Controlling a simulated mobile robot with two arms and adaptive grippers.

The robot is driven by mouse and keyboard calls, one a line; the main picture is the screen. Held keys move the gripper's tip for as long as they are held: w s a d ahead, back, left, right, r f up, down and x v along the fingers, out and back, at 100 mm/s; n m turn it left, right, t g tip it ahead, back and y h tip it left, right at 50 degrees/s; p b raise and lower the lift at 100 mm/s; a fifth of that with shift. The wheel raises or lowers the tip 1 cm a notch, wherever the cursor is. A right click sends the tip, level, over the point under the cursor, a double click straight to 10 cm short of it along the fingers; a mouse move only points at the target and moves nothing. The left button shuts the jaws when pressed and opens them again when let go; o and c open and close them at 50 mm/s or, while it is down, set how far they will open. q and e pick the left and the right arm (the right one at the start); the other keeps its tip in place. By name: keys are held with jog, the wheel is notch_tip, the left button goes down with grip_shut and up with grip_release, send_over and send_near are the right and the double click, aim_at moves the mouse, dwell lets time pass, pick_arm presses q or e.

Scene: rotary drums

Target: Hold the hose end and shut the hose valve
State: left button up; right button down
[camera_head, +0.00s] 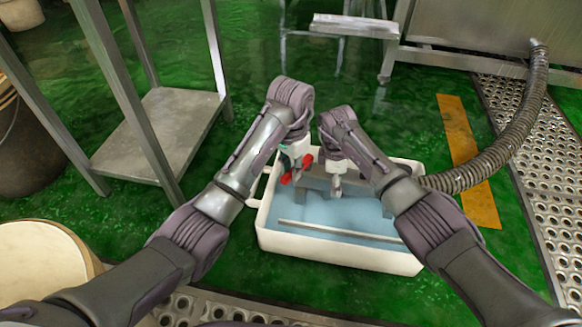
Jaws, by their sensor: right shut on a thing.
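A white tub (330,257) with bluish contents stands on the green floor. A ribbed grey hose (500,150) curves from the upper right towards the tub and passes behind my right arm. A red valve handle (303,164) shows at the tub's back left, next to my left gripper (293,165). The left fingers are small and partly hidden, so I cannot tell whether they are open or touching the handle. My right gripper (337,187) points down over the tub and is shut on the grey hose end (362,187); its contact is partly hidden.
A thin metal rod (340,231) lies across the tub. A steel table with a lower shelf (160,130) stands at the left. A perforated metal walkway (550,165) and a yellow strip (455,125) lie at the right. A round container (40,260) is at the lower left.

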pick_arm(q)
jog(key=o, duration=0.5)
jog(key=shift+c, duration=0.2)
pick_arm(e)
jog(key=shift+s+f, duration=0.2)
jog(key=shift+f, duration=0.05)
